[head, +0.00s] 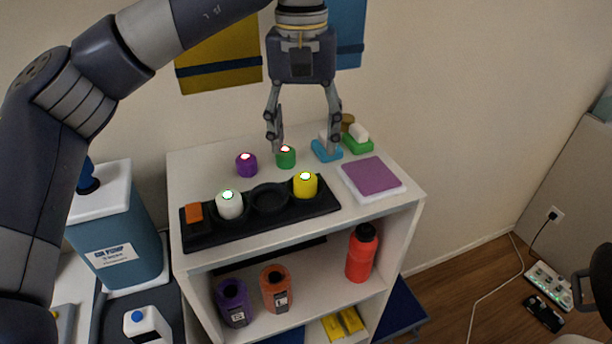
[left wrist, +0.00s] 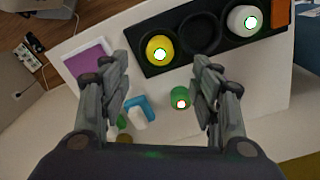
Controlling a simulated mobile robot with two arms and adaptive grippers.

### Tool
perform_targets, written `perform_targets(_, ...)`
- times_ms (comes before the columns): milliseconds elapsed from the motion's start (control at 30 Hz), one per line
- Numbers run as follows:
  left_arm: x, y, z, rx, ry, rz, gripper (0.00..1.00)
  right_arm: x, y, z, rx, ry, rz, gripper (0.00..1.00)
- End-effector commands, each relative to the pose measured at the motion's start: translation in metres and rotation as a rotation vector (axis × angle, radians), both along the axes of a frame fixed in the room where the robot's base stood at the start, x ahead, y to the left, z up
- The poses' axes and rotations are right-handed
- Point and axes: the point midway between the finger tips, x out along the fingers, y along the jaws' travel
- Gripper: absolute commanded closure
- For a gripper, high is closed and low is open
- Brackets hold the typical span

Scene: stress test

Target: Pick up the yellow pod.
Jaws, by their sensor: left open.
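The yellow pod (head: 305,186) is a short cylinder with a lit top, standing in the right-hand socket of the black holder (head: 270,225) on top of the white shelf unit. It also shows in the left wrist view (left wrist: 159,48). My left gripper (head: 302,148) is open and empty, pointing down above the back part of the shelf top, behind the pod. In the left wrist view my left gripper's fingers (left wrist: 165,85) are spread, with the pod beyond their tips. The white pod (head: 229,205) stands in the left socket, and the middle socket is empty. My right gripper is not in view.
The green pod (head: 285,157) and purple pod (head: 246,165) stand behind the holder. An orange block (head: 194,212) sits at the holder's left end. The wall is close behind.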

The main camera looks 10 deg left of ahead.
Motion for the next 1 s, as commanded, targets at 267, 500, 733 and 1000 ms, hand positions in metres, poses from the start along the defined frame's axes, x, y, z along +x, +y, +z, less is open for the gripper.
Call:
perform_targets(267,0.0,0.0,-0.028,0.001,0.001,0.001,0.43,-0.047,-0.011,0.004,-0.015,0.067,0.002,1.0)
perform_targets(500,-0.004,-0.002,-0.06,0.001,0.003,0.001,0.43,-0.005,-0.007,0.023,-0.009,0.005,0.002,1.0)
perform_targets(733,-0.004,-0.003,-0.077,-0.002,-0.001,0.001,0.43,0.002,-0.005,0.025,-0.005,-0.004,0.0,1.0)
perform_targets(1000,-0.004,-0.003,-0.077,-0.002,0.0,0.001,0.68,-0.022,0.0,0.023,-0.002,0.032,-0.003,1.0)
